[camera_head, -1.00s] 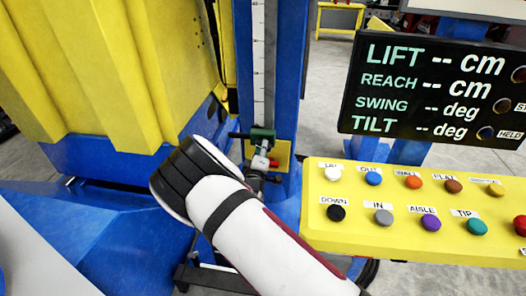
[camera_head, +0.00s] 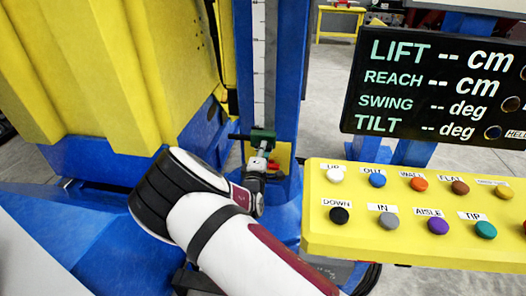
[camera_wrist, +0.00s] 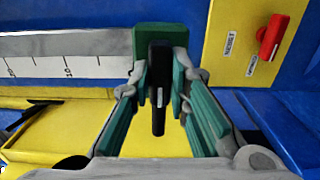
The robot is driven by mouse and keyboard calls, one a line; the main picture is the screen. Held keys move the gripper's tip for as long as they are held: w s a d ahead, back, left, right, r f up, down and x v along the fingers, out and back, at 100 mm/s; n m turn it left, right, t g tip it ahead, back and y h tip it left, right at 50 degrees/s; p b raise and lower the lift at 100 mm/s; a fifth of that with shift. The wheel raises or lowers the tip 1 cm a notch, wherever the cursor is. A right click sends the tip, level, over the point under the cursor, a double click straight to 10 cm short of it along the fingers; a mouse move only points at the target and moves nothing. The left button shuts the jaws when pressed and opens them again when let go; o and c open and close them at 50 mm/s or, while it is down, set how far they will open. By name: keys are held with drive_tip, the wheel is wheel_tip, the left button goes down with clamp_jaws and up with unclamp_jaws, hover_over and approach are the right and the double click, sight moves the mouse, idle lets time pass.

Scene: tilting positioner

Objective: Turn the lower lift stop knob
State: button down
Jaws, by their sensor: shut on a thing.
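The lower lift stop is a green block (camera_head: 262,134) on the scale of the blue column in the head view. It also shows at the top middle of the wrist view (camera_wrist: 177,36). Its black knob (camera_wrist: 158,88) is a long narrow grip pointing down the wrist picture. My gripper (camera_wrist: 161,76) has one green-padded finger on each side of the knob and is shut on it. In the head view my gripper (camera_head: 258,162) is small, just below the block, and the knob is hard to make out there.
A red handle (camera_wrist: 271,36) sits on a labelled yellow plate (camera_wrist: 237,35) beside the stop. The scale (camera_head: 259,70) runs up the column. A yellow button panel (camera_head: 400,235) and a black display (camera_head: 436,88) stand to the right. Yellow folded covers (camera_head: 100,80) stand left.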

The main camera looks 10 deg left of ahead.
drive_tip(key=shift+a+r, duration=0.1)
drive_tip(key=c, duration=1.5)
unclamp_jaws()
drive_tip(key=s, duration=1.2)
drive_tip(key=shift+a, duration=0.15)
